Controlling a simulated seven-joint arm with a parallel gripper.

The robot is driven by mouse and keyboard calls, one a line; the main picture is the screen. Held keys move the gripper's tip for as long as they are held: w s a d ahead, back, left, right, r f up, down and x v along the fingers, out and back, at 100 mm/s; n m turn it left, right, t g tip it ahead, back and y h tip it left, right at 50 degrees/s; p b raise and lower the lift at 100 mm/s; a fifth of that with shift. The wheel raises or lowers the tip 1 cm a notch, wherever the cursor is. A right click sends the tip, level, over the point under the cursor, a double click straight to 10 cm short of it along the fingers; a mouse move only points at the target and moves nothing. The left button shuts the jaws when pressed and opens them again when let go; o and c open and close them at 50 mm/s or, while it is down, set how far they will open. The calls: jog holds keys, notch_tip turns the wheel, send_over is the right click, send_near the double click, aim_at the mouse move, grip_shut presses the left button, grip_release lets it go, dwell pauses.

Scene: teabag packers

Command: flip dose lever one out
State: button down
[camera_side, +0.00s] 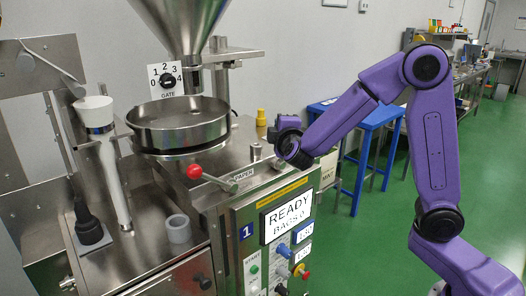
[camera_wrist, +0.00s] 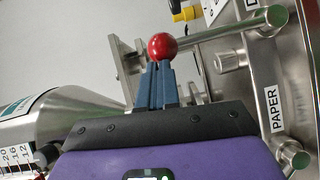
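A lever with a red ball (camera_side: 195,172) and a metal rod stands on the machine top beside the PAPER label in the side view. The red ball (camera_wrist: 163,46) also shows in the wrist view, just past my blue fingertips. My gripper (camera_side: 285,140) is over the right side of the machine, right of the red ball and apart from it. Its fingers (camera_wrist: 158,72) look close together with nothing seen between them. I cannot tell which lever is dose lever one.
A round steel pan (camera_side: 180,126) sits under the hopper (camera_side: 184,22), with a GATE dial (camera_side: 166,80) behind. A yellow-topped part (camera_side: 261,117) stands near my gripper. The READY display (camera_side: 287,215) is on the front. A blue table (camera_side: 366,118) is behind.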

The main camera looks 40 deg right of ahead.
jog(key=w+a+v, duration=0.1)
jog(key=a+v, duration=0.1)
jog(key=v, duration=1)
jog(key=shift+a+r, duration=0.35)
jog(key=shift+r, duration=0.1)
jog(key=s+d+f+n+g+y, duration=0.1)
jog(key=s+d+f+g+y, duration=0.1)
jog(key=s+d+f+g, duration=0.25)
jog(key=s+d+f+g+y, duration=0.1)
jog(key=s+d+f+g, duration=0.1)
jog(key=s+f+g, duration=0.35)
jog(key=s+a+f+g+y, duration=0.1)
jog(key=s+g+y, duration=0.1)
jog(key=s, duration=0.7)
jog(key=s+a+f+n+g+y, duration=0.1)
jog(key=s+a+f+g+y, duration=0.1)
jog(key=s+y, duration=0.3)
jog(key=s, duration=0.4)
jog(key=shift+a+f+n, duration=0.25)
jog(key=shift+f+n, duration=0.05)
jog(key=shift+f, duration=0.05)
